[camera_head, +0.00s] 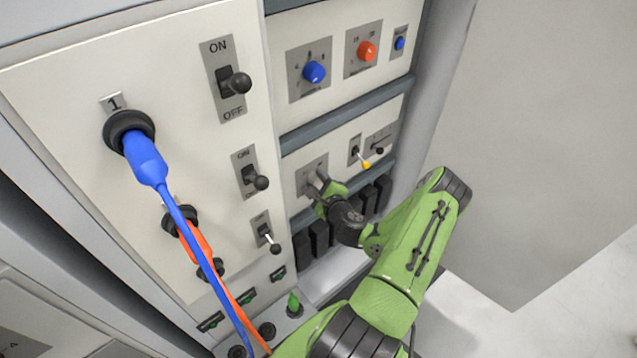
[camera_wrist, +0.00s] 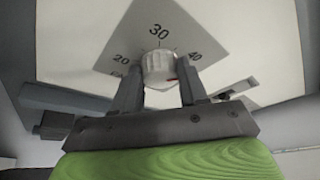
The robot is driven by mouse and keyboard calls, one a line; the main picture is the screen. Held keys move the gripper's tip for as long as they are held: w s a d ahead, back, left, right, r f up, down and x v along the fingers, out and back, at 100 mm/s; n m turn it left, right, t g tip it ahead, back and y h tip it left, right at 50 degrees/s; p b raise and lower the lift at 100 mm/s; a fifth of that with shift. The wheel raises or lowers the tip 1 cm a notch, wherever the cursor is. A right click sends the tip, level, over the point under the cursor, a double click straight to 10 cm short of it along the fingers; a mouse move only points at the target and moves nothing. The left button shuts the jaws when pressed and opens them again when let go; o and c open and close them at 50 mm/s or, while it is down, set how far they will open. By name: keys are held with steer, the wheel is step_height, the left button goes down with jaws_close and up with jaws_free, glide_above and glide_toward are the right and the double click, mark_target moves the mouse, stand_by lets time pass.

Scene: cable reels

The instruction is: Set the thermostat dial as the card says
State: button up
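The thermostat dial (camera_wrist: 159,67) is a pale round knob on a grey diamond-shaped plate (camera_wrist: 165,30) in the wrist view. Its scale shows 20 at left, 30 at top and 40 at right. In the head view my gripper (camera_head: 322,190) is at the lower middle panel and covers most of the dial. No card can be made out.
A blue knob (camera_head: 314,72) and an orange knob (camera_head: 367,51) sit on the panel above. A yellow-tipped lever (camera_head: 361,157) is close to the right of my gripper. Black breakers (camera_head: 319,237) line up below. A blue plug with its cable (camera_head: 146,160) hangs at left.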

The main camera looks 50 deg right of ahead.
steer(key=c, duration=0.4)
steer(key=shift+c, duration=0.2)
steer(key=shift+r+p, duration=0.15)
steer(key=shift+p, duration=0.3)
steer(key=m+y+p, duration=0.1)
steer(key=p, duration=0.2)
steer(key=shift+r, duration=0.2)
steer(key=shift+d+m+y+p, duration=0.15)
steer(key=shift+m+y+p, duration=0.25)
steer(key=shift+m+p, duration=0.65)
steer(key=shift+d+f+m+y+p, duration=0.15)
steer(key=shift+m+y+p, duration=0.65)
steer(key=shift+m, duration=0.15)
